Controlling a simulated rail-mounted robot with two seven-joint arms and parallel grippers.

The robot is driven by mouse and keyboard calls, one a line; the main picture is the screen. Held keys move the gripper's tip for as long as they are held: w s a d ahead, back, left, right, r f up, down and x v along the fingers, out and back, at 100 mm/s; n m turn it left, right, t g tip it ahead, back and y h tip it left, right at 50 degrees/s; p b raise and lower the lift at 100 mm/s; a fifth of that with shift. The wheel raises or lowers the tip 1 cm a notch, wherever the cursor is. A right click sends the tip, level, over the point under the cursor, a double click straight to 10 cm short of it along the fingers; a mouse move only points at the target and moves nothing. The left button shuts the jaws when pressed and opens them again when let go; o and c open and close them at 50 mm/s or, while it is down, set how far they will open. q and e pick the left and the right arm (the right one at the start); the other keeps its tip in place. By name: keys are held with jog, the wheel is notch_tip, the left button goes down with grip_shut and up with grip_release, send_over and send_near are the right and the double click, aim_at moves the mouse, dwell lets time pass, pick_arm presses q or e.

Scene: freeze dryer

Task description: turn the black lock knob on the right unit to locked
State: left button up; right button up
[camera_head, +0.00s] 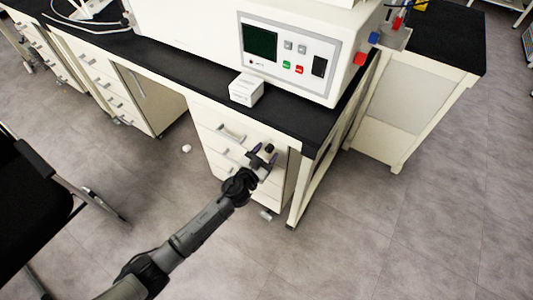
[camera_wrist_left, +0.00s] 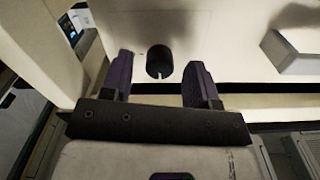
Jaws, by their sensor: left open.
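The black lock knob (camera_head: 269,148) sits near the top right of the front of the right drawer unit (camera_head: 214,138). In the left wrist view the knob (camera_wrist_left: 159,62) is a short dark cylinder on the pale front, and I cannot read its turn position. My left gripper (camera_head: 265,154) is open in front of the unit. In the left wrist view its two purple fingers (camera_wrist_left: 158,78) stand apart, one on each side of the knob in the picture. I see no finger touching the knob. My right gripper is not in view.
A grey drawer handle (camera_head: 231,134) sits left of the knob; one (camera_wrist_left: 290,52) also shows in the wrist view. The black benchtop (camera_head: 199,80) overhangs above, carrying a small white box (camera_head: 246,89) and the freeze dryer (camera_head: 300,85). A table leg (camera_head: 299,190) stands close at right.

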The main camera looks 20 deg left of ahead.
pick_arm(q)
jog(key=shift+w+d, duration=0.1)
jog(key=shift+w, duration=0.2)
jog(key=c, duration=0.9)
jog(key=shift+c, duration=0.2)
